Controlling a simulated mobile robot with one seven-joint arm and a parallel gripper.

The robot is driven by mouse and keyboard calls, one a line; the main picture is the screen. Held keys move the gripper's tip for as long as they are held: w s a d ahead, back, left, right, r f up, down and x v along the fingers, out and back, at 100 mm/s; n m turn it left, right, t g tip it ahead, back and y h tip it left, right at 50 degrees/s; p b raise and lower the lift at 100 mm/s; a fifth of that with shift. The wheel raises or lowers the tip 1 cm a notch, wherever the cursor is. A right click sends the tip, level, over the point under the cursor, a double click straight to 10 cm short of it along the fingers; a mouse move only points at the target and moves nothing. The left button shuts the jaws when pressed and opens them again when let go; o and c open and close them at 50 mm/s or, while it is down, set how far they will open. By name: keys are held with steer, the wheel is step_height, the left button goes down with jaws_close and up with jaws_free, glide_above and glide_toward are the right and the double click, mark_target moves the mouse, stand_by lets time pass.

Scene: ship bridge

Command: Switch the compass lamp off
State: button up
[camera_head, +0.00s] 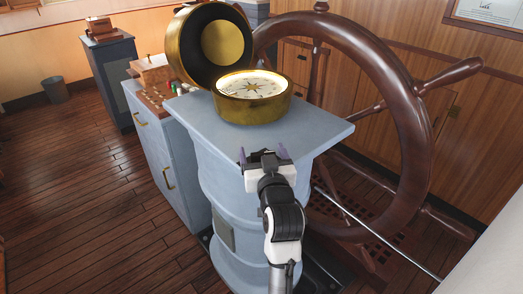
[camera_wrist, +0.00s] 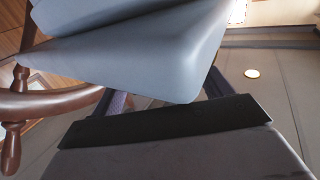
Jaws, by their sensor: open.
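The brass compass (camera_head: 252,100) sits on the flat top of the blue-grey pedestal (camera_head: 325,135), its round lid (camera_head: 222,44) tipped open behind it. Its white dial (camera_head: 252,85) looks brightly lit, with a glowing rim. A dark grey plate (camera_head: 223,232) is on the pedestal's side; I cannot make out a lamp switch. My gripper (camera_head: 262,154) is in front of the pedestal near its top's front edge, open and empty, purple fingers apart. In the wrist view the pedestal top's edge (camera_wrist: 140,60) looms close beyond the fingers; I cannot tell whether they touch it.
A large wooden steering wheel (camera_head: 415,130) stands just right of and behind the pedestal. A blue-grey cabinet (camera_head: 160,150) with brass handles stands at left, a wooden box (camera_head: 152,70) on it. Another cabinet (camera_head: 112,75) and a bin (camera_head: 55,90) are farther back. The left floor is clear.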

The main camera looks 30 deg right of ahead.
steer(key=c, duration=1)
steer(key=shift+s+y+b, duration=0.1)
steer(key=shift+y+b, duration=0.2)
steer(key=shift+b, duration=0.2)
steer(key=n+y+b, duration=0.1)
steer(key=n+t+y+b, duration=0.1)
steer(key=b, duration=0.1)
steer(key=shift+f, duration=0.25)
steer(key=n+y+b, duration=0.2)
steer(key=y+b, duration=0.1)
steer(key=y, duration=0.1)
steer(key=shift+n+y+b, duration=0.3)
steer(key=shift+b, duration=0.1)
steer(key=n+y+b, duration=0.1)
steer(key=y, duration=0.1)
steer(key=n+y+b, duration=0.2)
steer(key=y, duration=0.1)
steer(key=shift+r+n+g, duration=0.1)
steer(key=shift+n+g, duration=0.2)
steer(key=shift+r+n+g+y+b, duration=0.1)
steer(key=shift+n+g+y+b, duration=0.7)
steer(key=shift+y, duration=0.55)
steer(key=shift+r+n+g+y+b, duration=0.1)
steer(key=shift+n+g+y+b, duration=0.4)
steer(key=shift+n+y, duration=0.7)
steer(key=shift+y, duration=0.45)
